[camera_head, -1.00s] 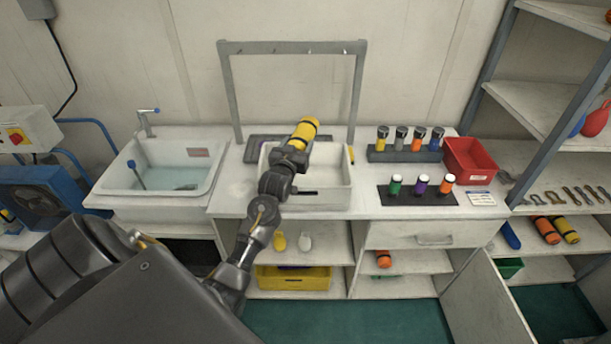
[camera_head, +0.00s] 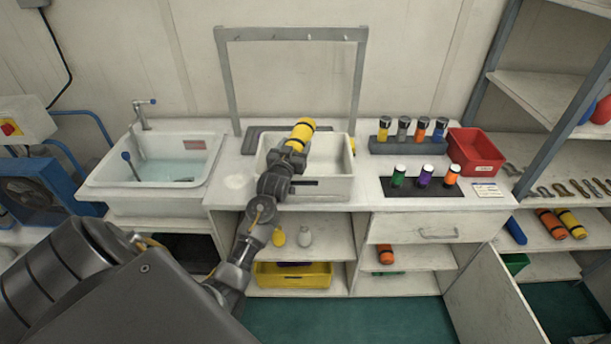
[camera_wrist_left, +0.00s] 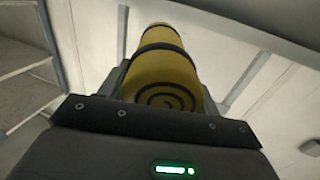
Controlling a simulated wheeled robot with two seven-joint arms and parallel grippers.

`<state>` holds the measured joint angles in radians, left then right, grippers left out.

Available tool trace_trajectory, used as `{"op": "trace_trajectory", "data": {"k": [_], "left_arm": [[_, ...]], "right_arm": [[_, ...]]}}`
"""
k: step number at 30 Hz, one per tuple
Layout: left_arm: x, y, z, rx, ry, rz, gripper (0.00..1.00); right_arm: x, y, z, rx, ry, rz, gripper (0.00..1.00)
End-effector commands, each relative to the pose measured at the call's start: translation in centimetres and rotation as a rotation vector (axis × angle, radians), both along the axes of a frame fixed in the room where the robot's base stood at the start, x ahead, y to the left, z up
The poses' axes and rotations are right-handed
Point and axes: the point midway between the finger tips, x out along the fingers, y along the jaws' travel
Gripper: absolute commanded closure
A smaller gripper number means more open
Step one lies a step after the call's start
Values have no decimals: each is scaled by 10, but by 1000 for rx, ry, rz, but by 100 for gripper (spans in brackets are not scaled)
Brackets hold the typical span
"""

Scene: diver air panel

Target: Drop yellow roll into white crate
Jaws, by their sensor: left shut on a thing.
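The yellow roll (camera_head: 303,130) has dark bands and is held in my left gripper (camera_head: 295,146), which is shut on it. The roll is over the white crate (camera_head: 330,188) on the counter, tilted up and to the right in the head view. In the left wrist view the roll (camera_wrist_left: 165,66) fills the middle, its spiral end facing the camera. My arm and gripper hide the left part of the crate's front. The visible inside of the crate looks empty. The height of the roll above the crate floor is hard to tell. My right gripper is not in view.
A grey frame with hooks (camera_head: 291,34) stands behind the crate. A sink (camera_head: 150,195) is to the left. To the right are a rack (camera_head: 408,147) of capped bottles, a dark mat (camera_head: 420,192) with more bottles, and a red bin (camera_head: 476,155).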

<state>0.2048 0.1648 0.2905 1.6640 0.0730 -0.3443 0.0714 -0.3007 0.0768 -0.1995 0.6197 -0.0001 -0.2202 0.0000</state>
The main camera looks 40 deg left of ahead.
Motion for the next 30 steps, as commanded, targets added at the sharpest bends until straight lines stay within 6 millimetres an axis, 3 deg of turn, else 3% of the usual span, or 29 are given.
{"op": "trace_trajectory", "data": {"k": [7,8,13,23,30], "left_arm": [[0,0,1,1,-3,0,69],[0,0,1,1,-3,0,34],[0,0,0,1,-2,0,12],[-3,-1,-2,-1,2,0,12],[-37,-15,-5,0,0,0,12]], "right_arm": [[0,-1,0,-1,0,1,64],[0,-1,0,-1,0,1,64],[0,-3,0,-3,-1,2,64],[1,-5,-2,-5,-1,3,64],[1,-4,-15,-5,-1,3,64]]}}
